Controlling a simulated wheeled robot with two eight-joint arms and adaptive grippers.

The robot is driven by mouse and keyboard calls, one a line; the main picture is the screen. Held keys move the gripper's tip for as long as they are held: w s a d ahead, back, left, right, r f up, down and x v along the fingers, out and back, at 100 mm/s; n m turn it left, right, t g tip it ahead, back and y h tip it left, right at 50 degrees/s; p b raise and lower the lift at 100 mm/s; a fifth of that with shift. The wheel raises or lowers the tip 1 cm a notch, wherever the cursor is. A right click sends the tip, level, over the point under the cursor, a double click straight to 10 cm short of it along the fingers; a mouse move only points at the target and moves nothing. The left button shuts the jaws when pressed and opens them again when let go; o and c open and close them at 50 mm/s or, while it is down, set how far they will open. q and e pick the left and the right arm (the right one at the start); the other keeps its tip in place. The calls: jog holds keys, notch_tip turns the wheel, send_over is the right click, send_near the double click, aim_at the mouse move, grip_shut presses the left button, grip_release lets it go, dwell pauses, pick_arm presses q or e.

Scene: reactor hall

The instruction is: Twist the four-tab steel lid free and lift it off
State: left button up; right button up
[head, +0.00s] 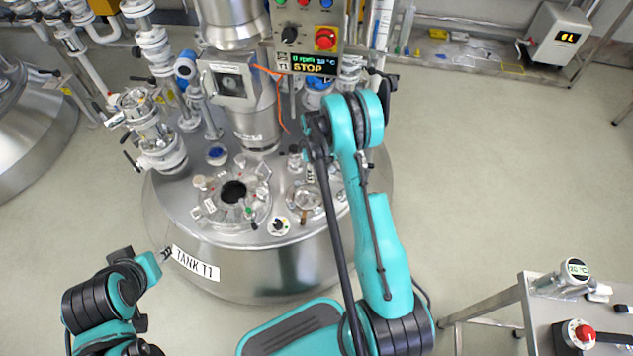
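A round steel fitting (232,212) with tabs or clamps around its rim sits on top of the tank (258,272). Its centre is dark; I cannot tell if that is an opening or glass, nor whether this is the four-tab lid. A smaller round fitting (305,199) stands to its right. My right gripper (314,130) appears as dark parts at the arm's upper end, above and right of both fittings. Its fingers are not clear. My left gripper (167,253) is by the tank's left side, near the TANK T1 label, apart from the fittings. Its finger gap is too small to judge.
A control box (308,40) reading STOP and a central column (254,125) rise behind the fittings. Valves and pipes (152,125) crowd the tank's left side. A steel table (535,310) with a gauge (574,270) stands at lower right. Open floor (480,180) lies to the right.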

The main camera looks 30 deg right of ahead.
jog(key=n, duration=0.1)
send_near(314, 202)
jog(key=shift+g, duration=0.4)
jog(key=f+b, duration=0.1)
jog(key=f, duration=0.1)
jog(key=d+f+b, duration=0.1)
jog(key=f, duration=0.1)
jog(key=w+f+b, duration=0.1)
jog(key=f, duration=0.1)
jog(key=shift+w+d+f, duration=0.15)
jog(key=shift+d+f, duration=0.1)
grip_shut()
jog(key=m, duration=0.2)
jog(key=s+a+m, duration=0.1)
jog(key=m, duration=0.2)
jog(key=shift+a, duration=0.2)
notch_tip(314, 202, up, 8)
jog(key=p, duration=0.3)
jog(key=shift+f, duration=0.25)
